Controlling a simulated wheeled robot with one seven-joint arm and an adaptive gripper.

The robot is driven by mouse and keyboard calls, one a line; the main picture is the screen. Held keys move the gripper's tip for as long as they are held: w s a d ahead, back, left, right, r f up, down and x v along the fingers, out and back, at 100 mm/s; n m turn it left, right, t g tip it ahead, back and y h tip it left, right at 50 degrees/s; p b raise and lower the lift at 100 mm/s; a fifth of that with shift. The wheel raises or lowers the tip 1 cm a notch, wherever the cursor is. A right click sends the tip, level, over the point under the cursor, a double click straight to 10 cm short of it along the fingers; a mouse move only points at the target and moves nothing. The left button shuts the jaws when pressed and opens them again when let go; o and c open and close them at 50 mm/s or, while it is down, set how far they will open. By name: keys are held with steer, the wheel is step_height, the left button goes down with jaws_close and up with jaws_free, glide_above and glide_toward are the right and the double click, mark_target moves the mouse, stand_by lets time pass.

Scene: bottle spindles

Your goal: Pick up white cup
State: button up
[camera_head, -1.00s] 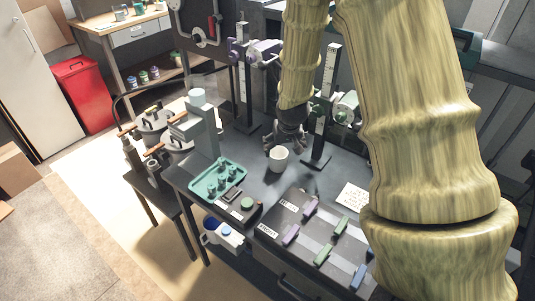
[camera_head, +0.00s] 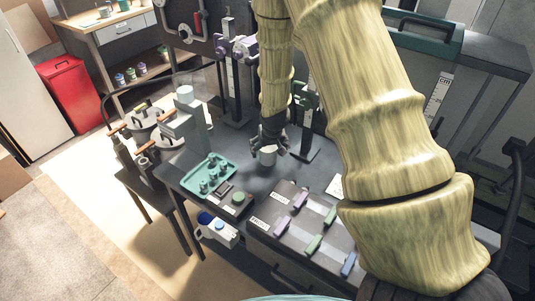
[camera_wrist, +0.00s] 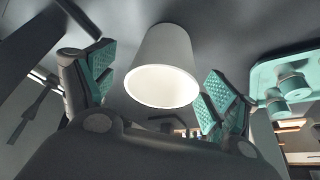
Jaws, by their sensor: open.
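The white cup (camera_head: 268,156) stands upright on the dark workbench in the head view. It also shows in the wrist view (camera_wrist: 163,68), with its open rim towards the camera. My gripper (camera_head: 269,146) is open over the cup. In the wrist view the two teal-padded fingers of my gripper (camera_wrist: 157,95) lie on either side of the cup, with a gap visible at both sides. The cup is between the fingers and not gripped. In the head view the fingers partly hide the top of the cup.
A teal tray (camera_head: 208,178) with several small pieces lies left of the cup. A dark panel with coloured handles (camera_head: 313,244) is in front. Upright stands (camera_head: 309,110) rise behind the cup. A red bin (camera_head: 74,94) stands far left on the floor.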

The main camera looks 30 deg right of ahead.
mark_target(267, 151)
steer(key=shift+w+d+f+p, duration=0.1)
steer(key=shift+w+f+p, duration=0.35)
steer(key=shift+f, duration=0.1)
steer(key=shift+x, duration=1.2)
steer(key=c, duration=0.8)
